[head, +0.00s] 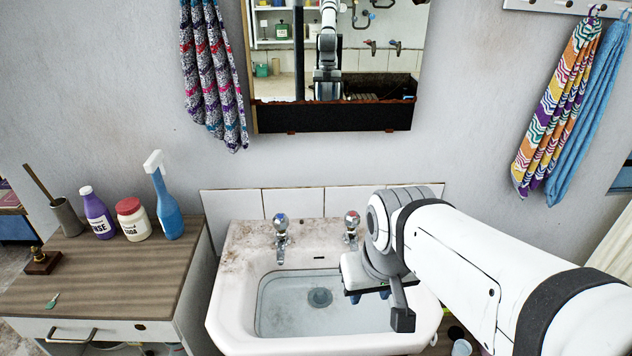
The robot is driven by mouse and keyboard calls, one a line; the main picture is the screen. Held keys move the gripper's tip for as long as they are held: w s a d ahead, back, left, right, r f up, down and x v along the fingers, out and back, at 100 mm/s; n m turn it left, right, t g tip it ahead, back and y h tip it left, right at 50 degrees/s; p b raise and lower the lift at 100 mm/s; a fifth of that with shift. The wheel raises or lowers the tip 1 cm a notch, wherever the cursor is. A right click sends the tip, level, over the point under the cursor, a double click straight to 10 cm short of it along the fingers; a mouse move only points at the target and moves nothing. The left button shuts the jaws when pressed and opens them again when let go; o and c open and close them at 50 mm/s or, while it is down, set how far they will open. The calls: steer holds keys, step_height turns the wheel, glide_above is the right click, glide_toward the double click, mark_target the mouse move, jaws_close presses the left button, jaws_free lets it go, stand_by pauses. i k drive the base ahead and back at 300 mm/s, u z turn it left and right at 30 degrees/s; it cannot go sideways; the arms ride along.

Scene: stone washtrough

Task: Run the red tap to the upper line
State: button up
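A white basin (226,310) stands against the wall, with a dark round drain (320,297) at its bottom. The left tap (281,232) has a blue mark on its top. The right tap (351,226) has a reddish mark on its top and stands just left of my arm. I cannot make out water running from either tap, or any level line in the basin. My gripper (378,300) hangs over the right part of the basin, below and right of the right tap. Its fingers are partly hidden by the wrist, so its opening does not show.
A wooden cabinet (110,275) at left bears a purple bottle (98,215), a red-lidded jar (133,219), a blue spray bottle (167,205) and a brush pot (68,217). A mirror (340,60) hangs above the basin. Towels (560,110) hang at right.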

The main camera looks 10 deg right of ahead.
mark_target(352, 219)
steer(key=u, duration=2.55)
steer(key=k, duration=1)
steer(key=z, duration=2.05)
steer(key=i, duration=0.5)
steer(key=u, duration=0.05)
